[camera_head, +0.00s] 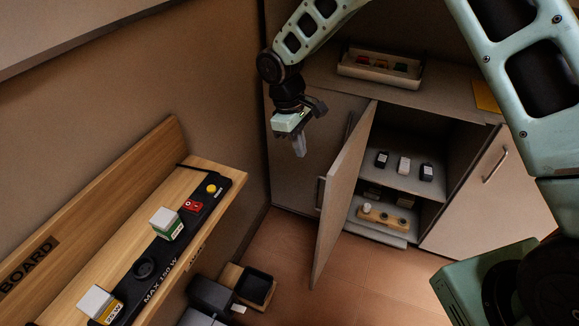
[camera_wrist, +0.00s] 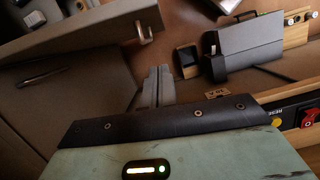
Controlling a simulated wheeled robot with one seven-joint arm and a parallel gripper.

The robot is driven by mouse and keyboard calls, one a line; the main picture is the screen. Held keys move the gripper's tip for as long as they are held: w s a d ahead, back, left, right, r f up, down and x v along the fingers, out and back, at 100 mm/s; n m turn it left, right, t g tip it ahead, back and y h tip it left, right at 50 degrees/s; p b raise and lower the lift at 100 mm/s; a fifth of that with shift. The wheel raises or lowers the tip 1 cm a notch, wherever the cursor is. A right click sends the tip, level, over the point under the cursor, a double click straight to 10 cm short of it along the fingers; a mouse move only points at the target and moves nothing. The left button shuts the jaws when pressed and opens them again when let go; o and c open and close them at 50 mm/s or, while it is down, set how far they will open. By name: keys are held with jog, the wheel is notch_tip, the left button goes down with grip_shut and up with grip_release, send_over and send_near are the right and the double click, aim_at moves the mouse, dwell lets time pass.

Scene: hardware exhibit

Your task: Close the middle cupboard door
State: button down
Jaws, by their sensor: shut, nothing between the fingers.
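The middle cupboard door (camera_head: 345,190) stands wide open and is seen nearly edge-on in the head view. Its handle (camera_head: 320,193) appears to stick out from its left, outer face. In the wrist view the door (camera_wrist: 75,38) spans the upper left, with a bent metal handle (camera_wrist: 145,32) near its end. The open middle cupboard (camera_head: 405,145) shows its shelves. My gripper (camera_head: 300,147) is shut and empty, pointing down to the left of the door, apart from it. Its fingers (camera_wrist: 157,88) show at the middle of the wrist view.
The left cupboard door (camera_head: 293,175) and right cupboard door (camera_head: 490,190) are shut. A tray (camera_head: 380,69) sits on the cupboard top. A wooden display bench (camera_head: 110,215) stands left. Dark boxes (camera_head: 211,295) lie on the floor below.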

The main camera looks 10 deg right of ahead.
aim_at(319, 181)
jog(key=shift+s+d+f+p, duration=0.55)
jog(key=shift+s+d+f, duration=0.15)
jog(key=shift+f, duration=0.95)
jog(key=shift+s+d+f+p, duration=0.6)
jog(key=shift+d+f, duration=0.25)
jog(key=shift+f, duration=0.8)
jog(key=shift+s+d+f+p, duration=0.55)
jog(key=shift+s+d+f, duration=0.15)
jog(key=shift+f, duration=0.95)
jog(key=shift+d, duration=0.1)
